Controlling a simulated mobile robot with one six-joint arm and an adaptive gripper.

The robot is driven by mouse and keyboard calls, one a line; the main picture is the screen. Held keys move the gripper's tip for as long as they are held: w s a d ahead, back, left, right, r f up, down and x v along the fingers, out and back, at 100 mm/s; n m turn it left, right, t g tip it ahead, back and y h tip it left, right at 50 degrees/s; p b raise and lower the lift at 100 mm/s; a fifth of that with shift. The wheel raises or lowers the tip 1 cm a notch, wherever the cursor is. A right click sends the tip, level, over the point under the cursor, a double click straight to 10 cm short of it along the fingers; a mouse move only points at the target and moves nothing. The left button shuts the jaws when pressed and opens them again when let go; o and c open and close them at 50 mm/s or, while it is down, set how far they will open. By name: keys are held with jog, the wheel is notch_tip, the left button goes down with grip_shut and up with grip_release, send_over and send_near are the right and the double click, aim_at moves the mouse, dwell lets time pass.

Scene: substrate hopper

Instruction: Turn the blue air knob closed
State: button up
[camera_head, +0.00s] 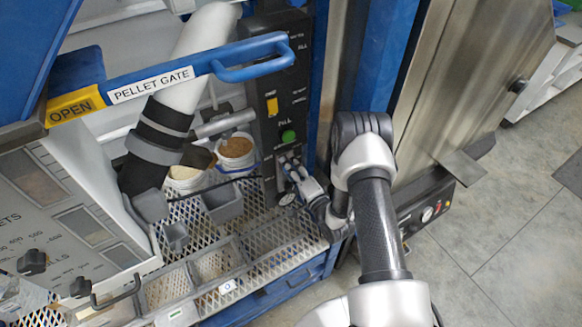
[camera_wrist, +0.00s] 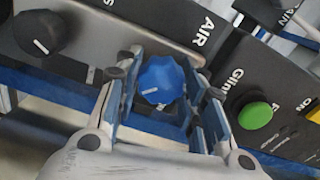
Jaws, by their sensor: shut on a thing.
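The blue air knob (camera_wrist: 161,80) sits on a grey metal plate below the word AIR in the wrist view. It has a lobed rim and a short white pointer line running roughly sideways. My gripper (camera_wrist: 163,90) has its fingers on both sides of the knob and is shut on it. In the head view my gripper (camera_head: 292,172) reaches the lower part of the black control panel (camera_head: 283,95). The knob is too small and covered there to make out.
A black knob (camera_wrist: 39,32) with a white pointer is beside the blue one. A green button (camera_wrist: 255,115) lies on the other side. The blue pellet gate handle (camera_head: 252,62) juts out above. Buckets (camera_head: 236,152) and a mesh shelf (camera_head: 270,236) are to the left.

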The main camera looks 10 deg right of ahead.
dwell(0.5)
jog(key=o, duration=1.1)
jog(key=shift+s, duration=0.1)
jog(key=v, duration=1.2)
